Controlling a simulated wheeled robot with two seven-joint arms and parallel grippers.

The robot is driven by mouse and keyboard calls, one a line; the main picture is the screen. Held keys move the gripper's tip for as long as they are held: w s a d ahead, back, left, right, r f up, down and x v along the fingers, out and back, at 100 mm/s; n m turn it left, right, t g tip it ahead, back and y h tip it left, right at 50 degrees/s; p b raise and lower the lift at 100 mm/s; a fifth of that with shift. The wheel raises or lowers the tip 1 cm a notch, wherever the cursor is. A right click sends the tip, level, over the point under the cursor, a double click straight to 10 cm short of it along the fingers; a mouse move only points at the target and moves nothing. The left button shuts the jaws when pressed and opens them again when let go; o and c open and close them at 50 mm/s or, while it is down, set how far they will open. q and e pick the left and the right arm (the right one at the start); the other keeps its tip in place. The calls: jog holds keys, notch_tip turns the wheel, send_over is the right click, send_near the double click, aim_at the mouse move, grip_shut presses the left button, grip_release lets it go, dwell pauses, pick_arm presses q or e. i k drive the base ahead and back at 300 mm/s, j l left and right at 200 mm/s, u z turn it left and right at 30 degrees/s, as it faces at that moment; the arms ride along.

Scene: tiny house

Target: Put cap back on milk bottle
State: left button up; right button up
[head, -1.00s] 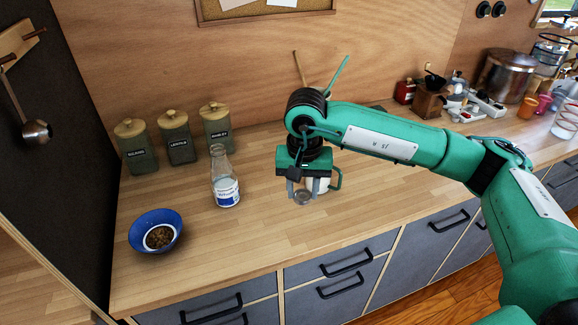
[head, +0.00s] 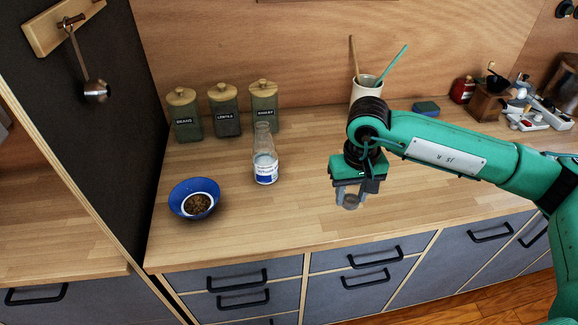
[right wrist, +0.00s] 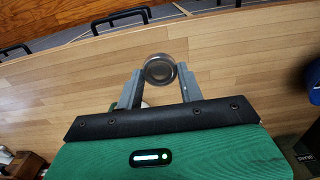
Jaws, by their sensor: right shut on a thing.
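The milk bottle (head: 265,158) is clear glass with a blue and white label. It stands upright and uncapped on the wooden counter, left of my right gripper. My right gripper (head: 351,200) points down above the counter and is shut on the cap (head: 350,202), a small round grey disc. In the right wrist view the cap (right wrist: 159,69) sits between the two fingertips (right wrist: 160,76). The bottle does not show clearly in the right wrist view. My left gripper is not in view.
A blue bowl (head: 176,199) with brown contents stands left of the bottle. Three green canisters (head: 224,118) with wooden lids stand behind it. A pale utensil crock (head: 363,92) is behind my right arm. The counter between bottle and gripper is clear.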

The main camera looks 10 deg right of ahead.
aim_at(264, 154)
jog(key=l+u, duration=0.2)
jog(key=l, duration=0.25)
jog(key=l+u, duration=0.2)
jog(key=l, duration=0.25)
jog(key=k+l+u, duration=0.2)
jog(key=l, duration=0.25)
jog(key=i, duration=0.05)
